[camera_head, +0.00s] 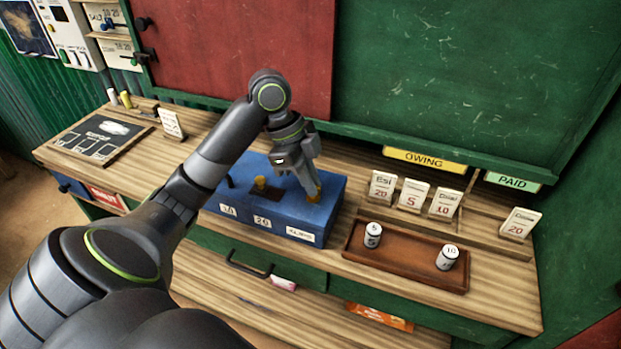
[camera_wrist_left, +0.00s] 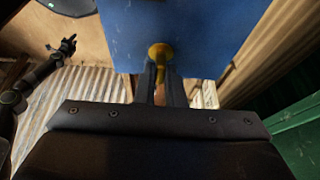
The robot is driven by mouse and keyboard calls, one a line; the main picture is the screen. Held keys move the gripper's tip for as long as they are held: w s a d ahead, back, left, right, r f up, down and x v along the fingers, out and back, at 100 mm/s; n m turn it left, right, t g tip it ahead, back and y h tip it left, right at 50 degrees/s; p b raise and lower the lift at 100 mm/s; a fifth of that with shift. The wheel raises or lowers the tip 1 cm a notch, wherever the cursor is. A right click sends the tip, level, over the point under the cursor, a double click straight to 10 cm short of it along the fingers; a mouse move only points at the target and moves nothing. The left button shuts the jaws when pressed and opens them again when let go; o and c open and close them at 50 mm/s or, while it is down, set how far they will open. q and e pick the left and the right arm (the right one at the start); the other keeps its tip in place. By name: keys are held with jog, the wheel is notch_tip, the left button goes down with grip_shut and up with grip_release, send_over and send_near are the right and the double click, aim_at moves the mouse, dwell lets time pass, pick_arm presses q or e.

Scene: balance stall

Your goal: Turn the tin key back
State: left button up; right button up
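The yellow key (camera_head: 316,196) is at the tin's right end. My left gripper (camera_head: 311,186) reaches down to this key. In the left wrist view, the key (camera_wrist_left: 160,53) lies between the close-set fingers of my left gripper (camera_wrist_left: 161,85), which look shut on it. The fingers hide part of the key. A small dark gripper, apparently my right one (camera_wrist_left: 67,45), shows at the left of that view; its fingers are too small to judge.
A brown tray (camera_head: 400,270) with two white cylinders (camera_head: 447,257) stands right of the tin. Several price cards (camera_head: 411,196) stand behind it. A dark board (camera_head: 102,138) lies at the counter's left. A green and red panel wall (camera_head: 440,80) rises behind.

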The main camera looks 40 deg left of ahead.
pick_arm(q)
grip_shut()
jog(key=shift+r+n+p, duration=0.25)
jog(key=shift+n+p, duration=0.35)
jog(key=shift+p, duration=0.35)
jog(key=n+t+y+p, duration=0.1)
jog(key=n+p, duration=0.4)
jog(key=p, duration=0.2)
jog(key=n+t+y+p, duration=0.1)
jog(key=n+y+p, duration=0.1)
jog(key=n+p, duration=0.3)
jog(key=n+t+y+p, duration=0.1)
jog(key=n+p, duration=0.4)
jog(key=p, duration=0.3)
jog(key=shift+s+d+r+t+y+p, duration=0.1)
jog(key=shift+s+d+t+y+p, duration=0.1)
jog(key=shift+d+t+y+p, duration=0.15)
jog(key=shift+f+n+y+p, duration=0.2)
jog(key=shift+n+y+p, duration=0.15)
jog(key=shift+n+p, duration=0.7)
jog(key=o, duration=0.5)
grip_release()
jog(key=shift+f, duration=0.1)
jog(key=shift+o, duration=0.2)
